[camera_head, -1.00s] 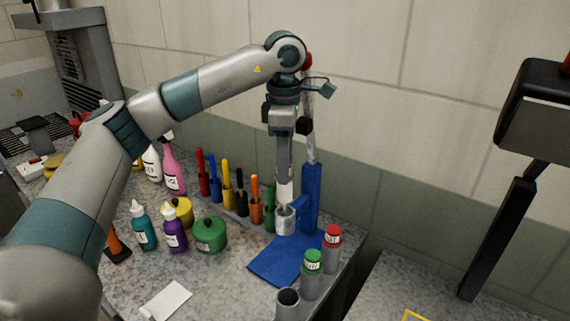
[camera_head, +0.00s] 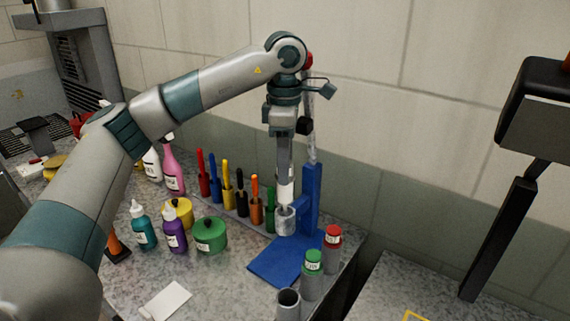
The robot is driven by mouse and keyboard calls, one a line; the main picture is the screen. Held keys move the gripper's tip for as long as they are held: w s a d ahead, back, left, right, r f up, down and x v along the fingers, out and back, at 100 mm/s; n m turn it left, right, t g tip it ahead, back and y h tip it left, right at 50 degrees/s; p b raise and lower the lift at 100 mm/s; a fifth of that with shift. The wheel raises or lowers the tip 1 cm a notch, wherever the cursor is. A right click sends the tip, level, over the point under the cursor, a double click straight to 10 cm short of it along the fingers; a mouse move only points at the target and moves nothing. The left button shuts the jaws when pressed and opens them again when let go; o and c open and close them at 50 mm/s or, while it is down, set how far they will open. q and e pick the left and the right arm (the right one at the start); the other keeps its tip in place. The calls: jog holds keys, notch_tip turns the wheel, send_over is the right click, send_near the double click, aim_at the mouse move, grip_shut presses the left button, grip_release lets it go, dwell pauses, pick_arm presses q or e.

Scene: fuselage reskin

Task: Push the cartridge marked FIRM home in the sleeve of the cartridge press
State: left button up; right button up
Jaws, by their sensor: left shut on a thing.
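The cartridge press is blue, with a flat base (camera_head: 272,264) and an upright post (camera_head: 312,190) near the counter's right end. Its grey sleeve (camera_head: 285,222) stands on the front of the post. My left gripper (camera_head: 285,180) points straight down above the sleeve and is shut on a pale cartridge (camera_head: 285,194). The cartridge's lower end is at or inside the sleeve's mouth. Its marking cannot be read and its depth cannot be told. My right gripper is not in view.
A red-capped cartridge (camera_head: 332,242) and a green-capped cartridge (camera_head: 313,265) stand in grey holders right of the base. An empty grey holder (camera_head: 288,303) is in front. Coloured tools, bottles and a green pot (camera_head: 209,236) stand left. A wall is behind.

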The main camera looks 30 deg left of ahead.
pick_arm(q)
jog(key=shift+f+b, duration=0.65)
jog(key=shift+f, duration=0.25)
jog(key=shift+s+r, duration=0.1)
jog(key=shift+r, duration=0.05)
dwell(0.4)
jog(key=shift+r+p, duration=0.6)
jog(key=shift+r, duration=0.3)
dwell(0.5)
